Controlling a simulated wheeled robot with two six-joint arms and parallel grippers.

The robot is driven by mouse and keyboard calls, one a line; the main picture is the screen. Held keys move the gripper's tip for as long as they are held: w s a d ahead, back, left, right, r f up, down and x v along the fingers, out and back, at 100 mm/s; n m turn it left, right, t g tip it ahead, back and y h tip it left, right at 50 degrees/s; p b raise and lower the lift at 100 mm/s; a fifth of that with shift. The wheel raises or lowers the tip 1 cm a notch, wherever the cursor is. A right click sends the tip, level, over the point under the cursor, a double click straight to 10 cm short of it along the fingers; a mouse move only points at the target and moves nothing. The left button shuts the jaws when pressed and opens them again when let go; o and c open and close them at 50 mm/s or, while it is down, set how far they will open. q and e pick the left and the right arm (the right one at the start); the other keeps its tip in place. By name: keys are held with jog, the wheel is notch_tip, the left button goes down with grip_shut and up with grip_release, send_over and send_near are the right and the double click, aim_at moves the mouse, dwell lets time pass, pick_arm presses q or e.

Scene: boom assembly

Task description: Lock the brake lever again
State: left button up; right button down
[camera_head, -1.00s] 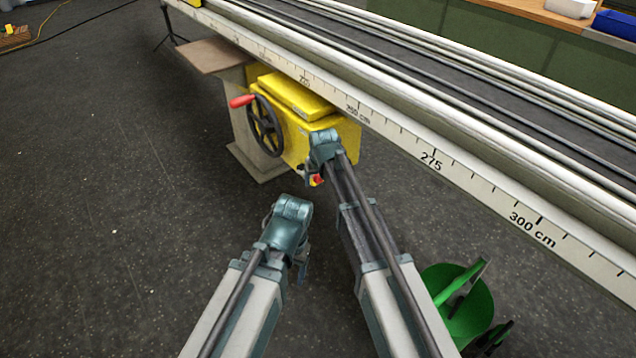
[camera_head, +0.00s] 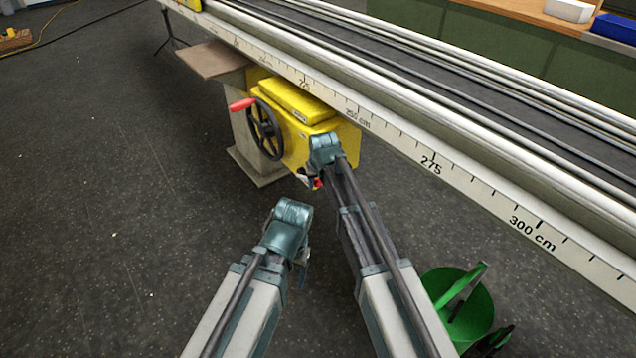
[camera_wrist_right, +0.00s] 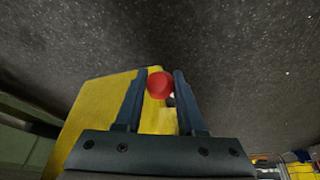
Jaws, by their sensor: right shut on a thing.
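The brake lever's red knob (camera_wrist_right: 160,85) sits between the two fingers of my right gripper (camera_wrist_right: 159,75) in the wrist view. The gripper is shut on it. In the head view my right gripper (camera_head: 312,180) is at the front lower side of the yellow brake box (camera_head: 338,138), and a small red part of the lever (camera_head: 318,184) shows there. The lever's shaft is mostly hidden by the gripper and arm. My left gripper (camera_head: 303,262) hangs lower left, apart from the box, its fingers largely hidden behind its wrist.
A black handwheel (camera_head: 265,128) with a red handle (camera_head: 242,104) is on the box's left side. The long scaled rail (camera_head: 430,165) runs above and behind. A green round object (camera_head: 470,310) lies at lower right. The floor at left is clear.

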dwell(0.8)
jog(key=w+r+g+p, duration=0.1)
jog(key=w+a+r+g+h+p, duration=0.1)
jog(key=p, duration=0.1)
jog(key=w+r+g+h+p, duration=0.1)
jog(key=r+p, duration=0.1)
jog(key=shift+a, duration=0.4)
jog(key=shift+w+a+r+n+g+h+p, duration=0.2)
jog(key=shift+a+r+n+g+h+p, duration=0.15)
jog(key=shift+g+h+p, duration=0.35)
jog(key=shift+d, duration=0.1)
jog(key=c, duration=0.5)
grip_release()
jog(key=shift+s, duration=0.1)
jog(key=shift+r, duration=0.2)
